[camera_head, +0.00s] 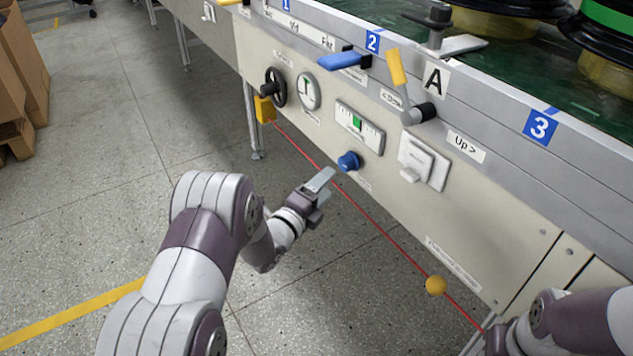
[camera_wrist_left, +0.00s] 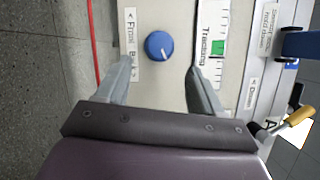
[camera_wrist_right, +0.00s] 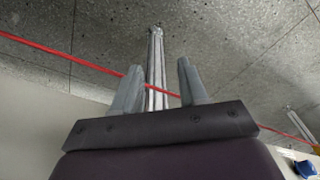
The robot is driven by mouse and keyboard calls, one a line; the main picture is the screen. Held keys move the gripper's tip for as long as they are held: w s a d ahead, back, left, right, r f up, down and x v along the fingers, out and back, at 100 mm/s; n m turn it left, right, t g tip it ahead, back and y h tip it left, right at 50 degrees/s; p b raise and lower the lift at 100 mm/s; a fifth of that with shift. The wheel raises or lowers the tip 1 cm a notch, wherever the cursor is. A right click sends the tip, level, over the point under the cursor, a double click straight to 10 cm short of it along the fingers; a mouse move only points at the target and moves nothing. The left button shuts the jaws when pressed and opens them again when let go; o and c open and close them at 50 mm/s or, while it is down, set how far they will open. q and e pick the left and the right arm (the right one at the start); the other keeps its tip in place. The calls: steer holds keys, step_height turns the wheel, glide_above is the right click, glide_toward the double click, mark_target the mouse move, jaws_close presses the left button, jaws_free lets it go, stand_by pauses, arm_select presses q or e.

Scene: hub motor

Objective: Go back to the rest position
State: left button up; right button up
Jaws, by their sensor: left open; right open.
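My left gripper (camera_head: 319,184) is in front of the panel, just short of the blue knob (camera_head: 348,161). In the left wrist view the left gripper (camera_wrist_left: 163,85) is open, with the blue knob (camera_wrist_left: 159,46) beyond and between its fingers, apart from them. My right arm comes in at the lower right of the head view; its fingertips are hidden there. In the right wrist view my right gripper (camera_wrist_right: 160,78) is open and empty, with the red cord (camera_wrist_right: 62,53) and a metal leg (camera_wrist_right: 156,70) beyond it.
The control panel holds a black handwheel (camera_head: 275,87), a yellow-handled lever (camera_head: 397,68), a white rocker switch (camera_head: 424,162) and a green-marked slider (camera_head: 357,123). A yellow ball (camera_head: 436,285) sits on the red cord below the panel. Cardboard boxes (camera_head: 22,75) stand far left; the floor between is clear.

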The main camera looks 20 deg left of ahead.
arm_select(q)
steer(key=v, duration=0.3)
steer(key=shift+s+a+f+p, duration=0.1)
steer(key=shift+s+p, duration=0.25)
steer(key=shift+p, duration=0.05)
arm_select(e)
steer(key=shift+r, duration=0.85)
